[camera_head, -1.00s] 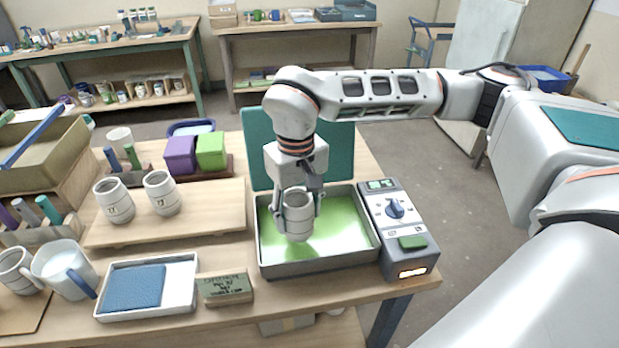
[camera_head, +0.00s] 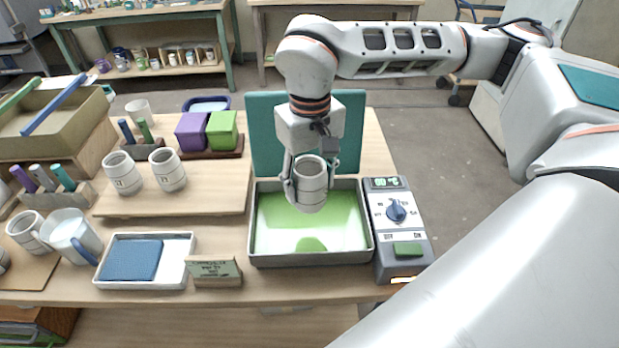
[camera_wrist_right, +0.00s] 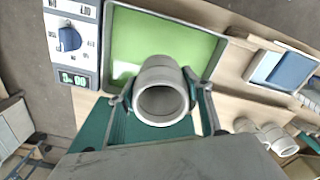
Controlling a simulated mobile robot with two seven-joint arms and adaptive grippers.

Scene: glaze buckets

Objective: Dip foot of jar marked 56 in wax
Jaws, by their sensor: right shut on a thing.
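My right gripper (camera_head: 309,190) is shut on a pale grey ribbed jar (camera_head: 310,180), one finger on each side. The jar is upright with its open mouth up, above the back part of a grey tray (camera_head: 262,258) holding green wax (camera_head: 338,215). It appears clear of the wax. No number can be read on it. In the right wrist view the jar (camera_wrist_right: 162,90) sits between the fingers, with the green wax (camera_wrist_right: 170,42) beyond. My left gripper is not in view.
A control box (camera_head: 399,232) with a dial adjoins the tray's right side. Two similar jars (camera_head: 124,174) (camera_head: 168,170) stand on a wooden board (camera_head: 215,200) at left. A white tray with a blue sponge (camera_head: 132,260) and a small sign (camera_head: 214,271) lie front left. A teal panel (camera_head: 265,135) stands behind.

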